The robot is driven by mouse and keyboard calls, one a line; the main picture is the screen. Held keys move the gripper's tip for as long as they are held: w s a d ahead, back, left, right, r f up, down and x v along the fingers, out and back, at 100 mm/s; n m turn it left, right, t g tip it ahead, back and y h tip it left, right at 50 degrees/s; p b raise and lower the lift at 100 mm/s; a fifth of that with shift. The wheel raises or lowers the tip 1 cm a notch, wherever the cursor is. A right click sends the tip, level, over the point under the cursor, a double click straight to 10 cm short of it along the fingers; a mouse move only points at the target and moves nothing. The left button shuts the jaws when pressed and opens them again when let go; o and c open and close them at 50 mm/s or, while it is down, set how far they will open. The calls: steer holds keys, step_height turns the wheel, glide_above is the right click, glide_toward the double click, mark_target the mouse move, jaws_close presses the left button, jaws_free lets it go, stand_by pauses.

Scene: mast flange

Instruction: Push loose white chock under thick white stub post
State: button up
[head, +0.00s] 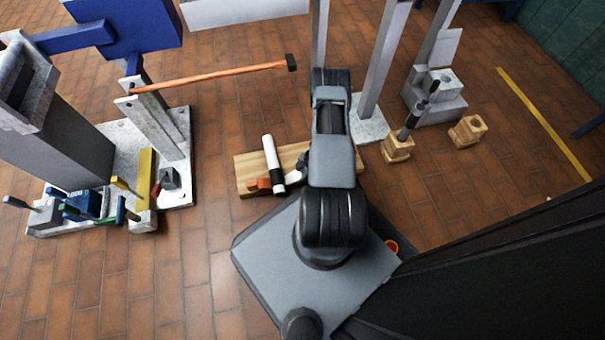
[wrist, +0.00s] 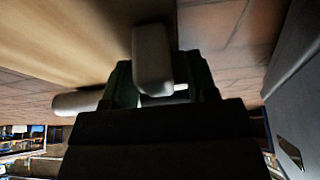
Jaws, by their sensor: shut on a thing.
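In the wrist view, my gripper (wrist: 158,88) is shut on a pale, round-edged white piece (wrist: 152,55), which looks like the loose white chock. It sits at the edge of a wooden board. A white cylindrical end (wrist: 78,102) shows left of the fingers; I cannot tell whether it is the stub post. In the head view, a white post (head: 271,153) with a black band near its lower end is on the wooden board (head: 246,166).
An orange-brown block (head: 258,186) is beside the white post's lower end. A grey plate with uprights and several tools (head: 125,140) stands left. An orange bar (head: 215,76) spans above the floor. Wooden blocks (head: 398,149) (head: 467,131) stand right. Brick floor (head: 215,255) is clear at lower left.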

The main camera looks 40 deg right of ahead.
steer(key=shift+w+a, duration=0.25)
steer(key=shift+a, duration=0.25)
steer(key=shift+w+a, duration=0.2)
steer(key=shift+a, duration=0.25)
stand_by(0.5)
steer(key=o, duration=1.1)
steer(key=shift+c, duration=0.2)
steer(key=p+v, duration=0.7)
steer(key=v, duration=0.6)
steer(key=shift+s+r, duration=0.15)
steer(key=shift+r, duration=0.2)
steer(key=shift+d, duration=0.15)
